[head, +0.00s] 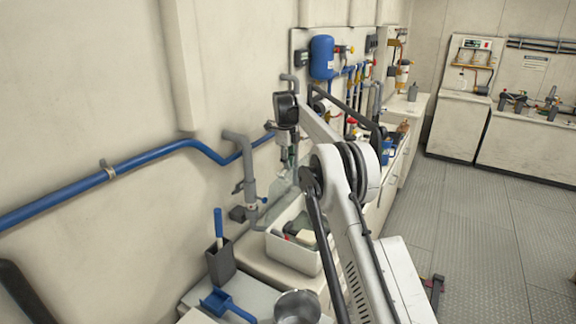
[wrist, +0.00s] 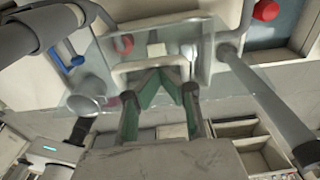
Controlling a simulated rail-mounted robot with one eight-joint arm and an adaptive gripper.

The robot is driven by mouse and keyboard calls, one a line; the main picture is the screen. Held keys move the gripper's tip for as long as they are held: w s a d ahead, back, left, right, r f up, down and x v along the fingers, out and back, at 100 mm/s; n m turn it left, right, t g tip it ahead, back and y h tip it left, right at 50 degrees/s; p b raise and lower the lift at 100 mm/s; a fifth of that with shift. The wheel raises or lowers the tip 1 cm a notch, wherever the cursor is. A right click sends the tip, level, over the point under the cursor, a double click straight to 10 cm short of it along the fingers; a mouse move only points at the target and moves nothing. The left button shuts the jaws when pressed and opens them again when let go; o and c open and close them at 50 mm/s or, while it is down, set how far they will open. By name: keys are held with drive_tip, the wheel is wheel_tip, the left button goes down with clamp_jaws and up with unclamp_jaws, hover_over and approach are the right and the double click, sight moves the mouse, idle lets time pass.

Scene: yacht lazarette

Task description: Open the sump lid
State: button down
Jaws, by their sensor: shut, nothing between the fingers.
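In the wrist view a clear, see-through lid (wrist: 98,55) spans the upper middle, over what looks like the sump. A pale bar handle (wrist: 125,68) stands on it. My gripper (wrist: 160,72) is shut and empty, its green-padded fingers meeting in a point at the handle. I cannot tell whether the tips touch the handle or sit under it. In the head view my gripper (head: 288,158) points down beside the wall pipes. A clear pane, probably the lid (head: 279,186), shows just below it, partly hidden. The lid looks tilted in the wrist view.
A grey pipe (head: 246,165) stands close left of my gripper. A white bin (head: 290,252) with items stands in front on the bench. A blue-handled brush in a holder (head: 220,262), a blue scoop (head: 226,304) and a metal pot (head: 297,305) are nearer. The floor (head: 480,235) at right is clear.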

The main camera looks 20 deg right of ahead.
drive_tip(key=shift+r, duration=0.1)
wheel_tip(320, 180, up, 14)
drive_tip(key=s+a+n+t+b, duration=0.1)
drive_tip(key=s+a+n, duration=0.1)
drive_tip(key=n, duration=0.2)
drive_tip(key=s+a+r+n+t+b, duration=0.15)
drive_tip(key=s+r+n, duration=0.3)
drive_tip(key=s, duration=0.65)
drive_tip(key=s+a+r+n+t+b, duration=0.15)
drive_tip(key=s+r+n, duration=0.35)
drive_tip(key=s, duration=0.5)
drive_tip(key=s+a+f+n+t+b, duration=0.1)
drive_tip(key=s+f+n, duration=0.3)
drive_tip(key=s+f, duration=0.3)
drive_tip(key=s+a+f+n+t+b, duration=0.1)
drive_tip(key=s+f+n, duration=0.4)
drive_tip(key=s, duration=1)
drive_tip(key=s+a+f+n+t+b, duration=0.1)
drive_tip(key=s+f+n, duration=0.4)
drive_tip(key=s+f, duration=0.5)
drive_tip(key=shift+s+a+t+y, duration=0.3)
drive_tip(key=shift+s+a+t, duration=0.15)
drive_tip(key=shift+s, duration=0.25)
